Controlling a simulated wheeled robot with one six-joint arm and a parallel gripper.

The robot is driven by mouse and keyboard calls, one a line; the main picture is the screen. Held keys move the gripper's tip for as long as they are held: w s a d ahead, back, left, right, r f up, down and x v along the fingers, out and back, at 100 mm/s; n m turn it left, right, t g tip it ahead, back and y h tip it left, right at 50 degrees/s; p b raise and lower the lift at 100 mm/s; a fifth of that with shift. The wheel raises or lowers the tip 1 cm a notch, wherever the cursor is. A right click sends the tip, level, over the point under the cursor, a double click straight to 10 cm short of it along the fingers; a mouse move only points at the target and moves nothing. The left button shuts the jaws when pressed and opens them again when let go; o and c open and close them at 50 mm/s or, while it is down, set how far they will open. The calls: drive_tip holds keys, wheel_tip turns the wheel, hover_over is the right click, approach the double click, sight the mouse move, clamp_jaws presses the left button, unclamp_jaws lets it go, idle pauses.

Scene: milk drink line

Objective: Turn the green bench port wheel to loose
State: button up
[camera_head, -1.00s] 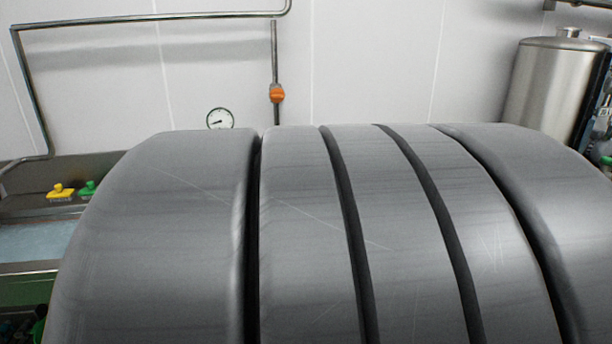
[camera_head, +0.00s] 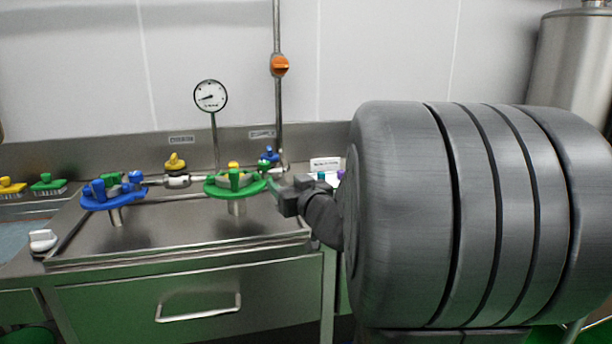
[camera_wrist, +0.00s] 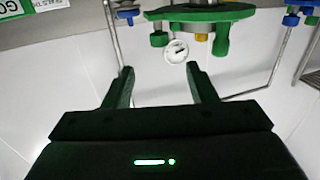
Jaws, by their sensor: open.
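The green wheel (camera_head: 234,184) stands on a short metal stem above the steel bench, right of the blue wheel (camera_head: 113,195). My gripper (camera_head: 277,187) is at the green wheel's right edge in the head view; whether it touches the rim cannot be told there. In the wrist view, my open gripper (camera_wrist: 160,82) has two dark fingers with nothing between them. The green wheel (camera_wrist: 200,15) shows above the fingertips in that view, with a gap between. My large grey arm hides the bench's right side.
A pressure gauge (camera_head: 210,95) stands behind the green wheel. A yellow valve knob (camera_head: 175,162) sits between the two wheels at the back. An orange pipe handle (camera_head: 279,65) is on the wall. A white knob (camera_head: 42,240) lies at the bench's left. The front bench top is clear.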

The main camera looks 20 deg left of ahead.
sight(267, 167)
drive_tip(key=p+x, duration=0.2)
drive_tip(key=x, duration=1.2)
drive_tip(key=shift+w+d+r, duration=0.1)
drive_tip(key=shift+d, duration=0.05)
drive_tip(key=c, duration=1)
